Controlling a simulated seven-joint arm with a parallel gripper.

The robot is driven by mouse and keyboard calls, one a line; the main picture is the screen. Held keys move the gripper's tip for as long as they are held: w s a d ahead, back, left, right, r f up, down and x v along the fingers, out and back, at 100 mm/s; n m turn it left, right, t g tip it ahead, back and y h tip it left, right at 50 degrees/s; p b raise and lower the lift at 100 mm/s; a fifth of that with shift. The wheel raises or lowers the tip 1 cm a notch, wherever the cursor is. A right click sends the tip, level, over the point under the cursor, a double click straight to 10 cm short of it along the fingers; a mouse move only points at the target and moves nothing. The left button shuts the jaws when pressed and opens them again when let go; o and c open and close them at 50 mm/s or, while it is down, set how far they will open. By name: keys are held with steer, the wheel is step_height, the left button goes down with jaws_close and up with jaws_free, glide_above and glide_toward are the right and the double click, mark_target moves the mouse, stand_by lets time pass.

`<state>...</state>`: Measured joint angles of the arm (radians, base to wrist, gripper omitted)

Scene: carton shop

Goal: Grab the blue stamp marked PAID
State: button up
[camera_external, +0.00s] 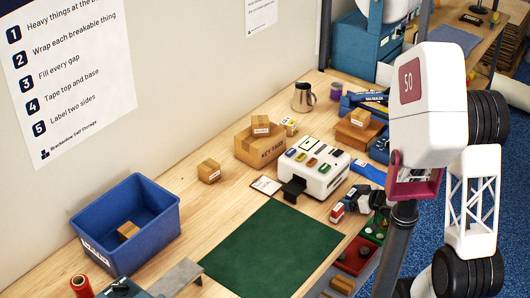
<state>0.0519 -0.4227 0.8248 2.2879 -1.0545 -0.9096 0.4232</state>
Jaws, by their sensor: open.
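A white box-like unit (314,167) stands on the bench right of centre, with several small coloured pieces on its top, one of them blue. No PAID marking is readable at this size, so I cannot tell which piece is the blue stamp. My arm stands at the right and covers part of the bench's right side. I cannot make out my gripper's fingers in this view.
A dark green mat (271,250) lies clear on the bench. A blue bin (150,225) holds a small carton. A larger carton (262,143), a small carton (209,171) and a metal mug (303,97) stand towards the wall. Red and green trays (358,256) line the front edge.

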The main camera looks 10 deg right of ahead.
mark_target(353, 194)
stand_by(0.4)
steer(key=c, duration=1)
steer(key=shift+r, duration=0.1)
steer(key=shift+r, duration=0.9)
steer(key=shift+s+d+r, duration=0.1)
steer(key=shift+s+r, duration=0.3)
steer(key=shift+r, duration=0.45)
steer(key=shift+s+d+r, duration=0.2)
steer(key=shift+s+d, duration=0.3)
steer(key=shift+s, duration=1.95)
steer(key=shift+s+d+r, duration=0.25)
steer(key=shift+s+d, duration=0.2)
steer(key=shift+s, duration=2)
steer(key=shift+s+d+r, duration=0.2)
steer(key=shift+s+d, duration=0.3)
steer(key=shift+s, duration=1.95)
steer(key=shift+s, duration=0.1)
